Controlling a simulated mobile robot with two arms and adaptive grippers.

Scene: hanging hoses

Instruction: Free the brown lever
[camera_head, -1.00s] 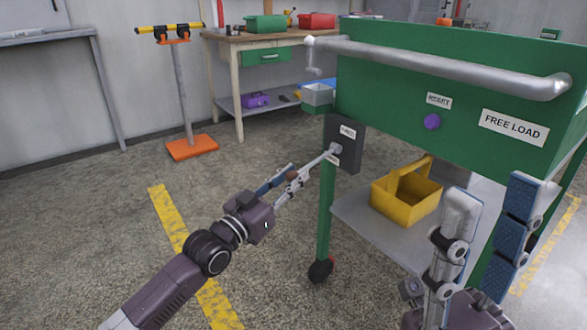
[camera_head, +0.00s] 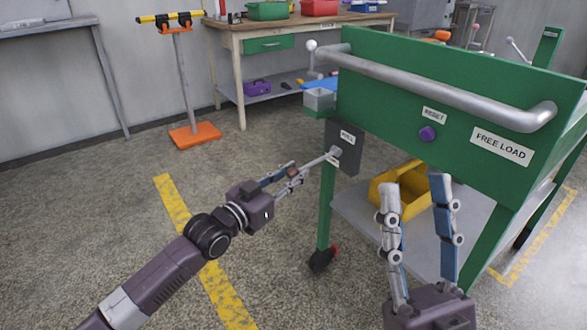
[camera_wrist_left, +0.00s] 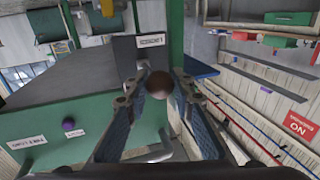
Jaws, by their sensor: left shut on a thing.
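The lever is a pale rod (camera_head: 318,161) sticking out from a dark grey box (camera_head: 347,150) on the green cart's near left corner. Its round brown knob (camera_wrist_left: 159,85) sits between the fingertips in the left wrist view. My left gripper (camera_head: 294,173) is shut on this brown knob, its fingers partly hiding it in the head view. My right gripper (camera_head: 414,182) is open and empty, fingers pointing up, in front of the cart's lower shelf.
The green cart (camera_head: 390,118) has a grey handle bar (camera_head: 440,83), a purple RESET button (camera_head: 427,134) and a FREE LOAD label (camera_head: 501,147). A yellow bin (camera_head: 385,193) stands on its shelf. Floor left of the cart is open, up to an orange-based stand (camera_head: 195,134).

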